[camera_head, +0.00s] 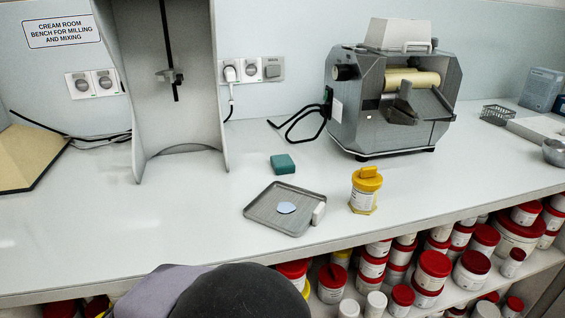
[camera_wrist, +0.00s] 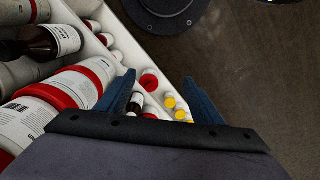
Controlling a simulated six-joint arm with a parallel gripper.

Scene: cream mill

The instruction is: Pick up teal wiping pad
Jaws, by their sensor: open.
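The teal wiping pad (camera_head: 283,164) is a small block lying flat on the white bench (camera_head: 120,235), behind the grey tray (camera_head: 262,213). It is not visible in the wrist view. My gripper (camera_wrist: 160,85) shows in the wrist view with its two blue fingers apart and nothing between them. It points down past shelved bottles and jars towards the dark floor, away from the pad. In the head view my fingers do not show; only a dark rounded part of mine is at the bottom edge.
The tray holds a pale blue disc (camera_head: 286,208) and a small white object (camera_head: 319,213). A yellow-lidded jar (camera_head: 365,190) stands right of it. The roller mill (camera_head: 392,95) stands behind right, a grey hood (camera_head: 217,120) behind left. Red-lidded jars (camera_head: 434,268) fill the shelf below.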

